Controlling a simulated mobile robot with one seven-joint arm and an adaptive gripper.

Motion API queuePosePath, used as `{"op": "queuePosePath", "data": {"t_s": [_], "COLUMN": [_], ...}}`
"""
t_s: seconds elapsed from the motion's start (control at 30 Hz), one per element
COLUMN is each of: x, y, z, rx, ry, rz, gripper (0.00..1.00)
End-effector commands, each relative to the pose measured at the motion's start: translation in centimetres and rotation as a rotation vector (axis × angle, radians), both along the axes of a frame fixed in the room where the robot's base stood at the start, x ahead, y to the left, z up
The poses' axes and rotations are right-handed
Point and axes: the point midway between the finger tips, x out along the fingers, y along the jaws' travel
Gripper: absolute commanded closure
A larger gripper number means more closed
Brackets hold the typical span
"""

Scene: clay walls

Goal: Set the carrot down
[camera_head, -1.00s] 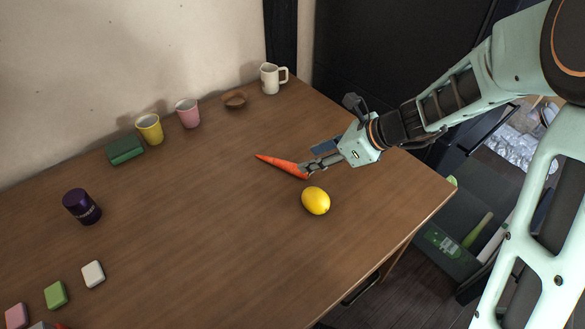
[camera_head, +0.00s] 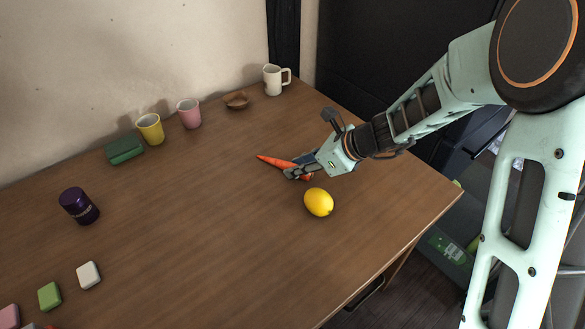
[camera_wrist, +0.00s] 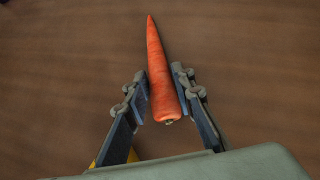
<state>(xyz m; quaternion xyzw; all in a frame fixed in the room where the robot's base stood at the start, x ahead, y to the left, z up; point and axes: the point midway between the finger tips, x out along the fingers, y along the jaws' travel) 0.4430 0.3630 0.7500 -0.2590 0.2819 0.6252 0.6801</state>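The orange carrot (camera_head: 274,161) lies on the wooden table (camera_head: 215,235), its thick end toward my gripper (camera_head: 294,172). In the wrist view the carrot (camera_wrist: 160,70) points away from me, with its thick end between the two fingers of my gripper (camera_wrist: 160,82). The fingers stand on either side of it, with slim gaps showing, so they look open around it. In the head view the fingers hide part of the thick end.
A yellow lemon (camera_head: 319,202) sits close to my gripper on its near side. Pink (camera_head: 189,114), yellow (camera_head: 150,129) and white (camera_head: 274,80) mugs, a brown bowl (camera_head: 236,101) and a green block (camera_head: 124,149) line the wall. A purple jar (camera_head: 79,206) stands left.

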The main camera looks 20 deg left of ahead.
Motion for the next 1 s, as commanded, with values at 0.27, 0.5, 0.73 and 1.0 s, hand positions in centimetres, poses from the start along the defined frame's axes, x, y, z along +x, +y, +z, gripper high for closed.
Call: {"op": "queuePosePath", "data": {"t_s": [0.27,0.5,0.73,1.0], "x": [0.0,0.0,0.1,-2.4], "y": [0.0,0.0,0.0,-2.4], "z": [0.0,0.3,2.7,7.8], "rx": [0.000,0.001,0.002,0.002], "ry": [0.000,-0.001,-0.003,-0.005], "rz": [0.000,-0.001,0.000,-0.002], "gripper": [1.00,1.00,1.00,1.00]}}
